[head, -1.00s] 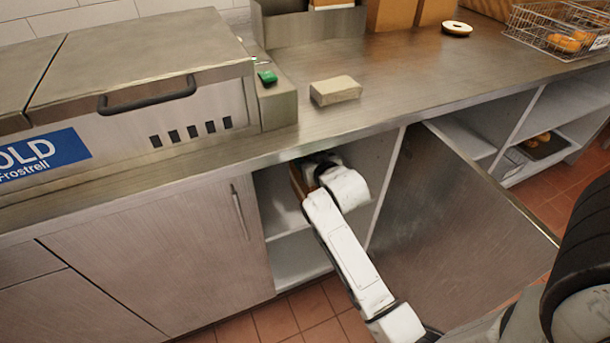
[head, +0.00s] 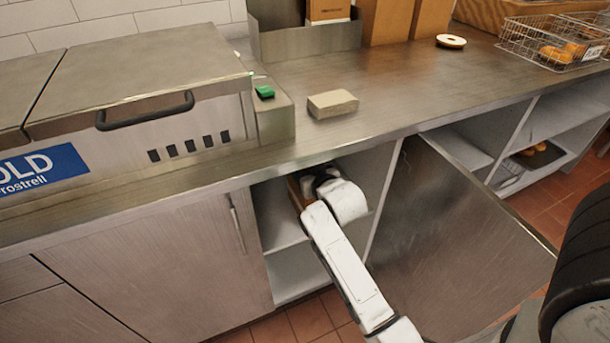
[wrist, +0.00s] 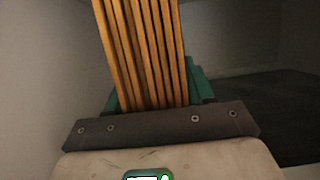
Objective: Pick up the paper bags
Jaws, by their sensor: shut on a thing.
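The paper bags (wrist: 140,50) are a brown stack of several thin upright layers in the wrist view. My gripper (wrist: 152,88) is shut on them, with its green fingers partly hidden behind the stack. In the head view, a brown edge of the bags (head: 296,192) shows at the left of my gripper (head: 318,178), inside the open cabinet under the counter. My wrist and the counter edge hide most of the bags and the fingers there.
The open cabinet's door (head: 465,235) stands out to the right of my arm. The counter edge (head: 350,145) is just above my gripper. A pale wall and dark floor show in the wrist view. A beige block (head: 332,104) lies on the counter.

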